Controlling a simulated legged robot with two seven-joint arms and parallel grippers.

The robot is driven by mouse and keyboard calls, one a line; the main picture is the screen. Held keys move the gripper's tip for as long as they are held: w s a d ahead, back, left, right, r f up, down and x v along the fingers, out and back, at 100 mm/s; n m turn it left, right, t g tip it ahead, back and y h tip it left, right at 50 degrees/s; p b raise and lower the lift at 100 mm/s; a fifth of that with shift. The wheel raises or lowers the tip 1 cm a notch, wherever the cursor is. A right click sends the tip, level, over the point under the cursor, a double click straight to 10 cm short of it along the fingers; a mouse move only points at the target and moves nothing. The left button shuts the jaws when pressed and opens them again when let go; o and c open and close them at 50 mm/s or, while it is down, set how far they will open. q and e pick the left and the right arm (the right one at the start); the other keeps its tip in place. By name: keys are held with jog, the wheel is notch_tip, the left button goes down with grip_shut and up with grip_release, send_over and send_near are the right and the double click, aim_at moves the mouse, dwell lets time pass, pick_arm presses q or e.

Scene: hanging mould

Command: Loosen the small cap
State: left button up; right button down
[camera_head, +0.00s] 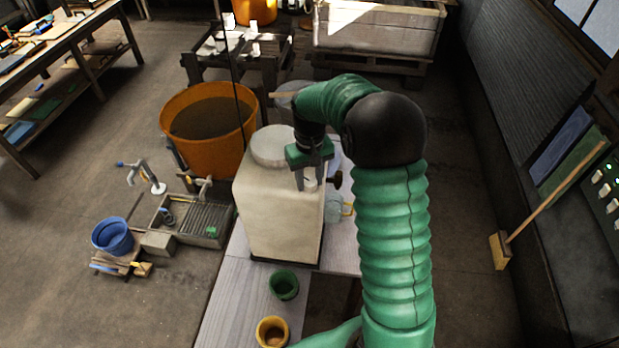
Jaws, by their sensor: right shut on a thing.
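A cream block-shaped mould (275,213) stands upright on the grey table, with a large round grey lid (272,147) on its top. My right gripper (307,184) points down at the top right edge of the mould, beside the large lid. It is shut on the small cap (310,185), a small pale piece that shows between and below its fingers. The gripper hides part of the cap, and I cannot tell how the cap sits on the mould. A dark knob (335,179) shows just right of the gripper. My left gripper is not in view.
A green cup (283,284) and a yellow cup (271,332) stand on the table (237,300) in front of the mould. A clear jar (333,207) is right of it. A thin dark line hangs behind. An orange tub (180,103) stands at the back left.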

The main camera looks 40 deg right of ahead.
jog(key=shift+w+d+r+n, duration=0.1)
jog(key=shift+w+n, duration=0.05)
jog(key=shift+n, duration=0.7)
jog(key=shift+w+d+r+n, duration=0.1)
jog(key=shift+n, duration=0.75)
jog(key=shift+a, duration=0.1)
jog(key=c, duration=1.2)
grip_release()
jog(key=o, duration=0.3)
jog(key=shift+f, duration=0.1)
jog(key=shift+w+f, duration=0.1)
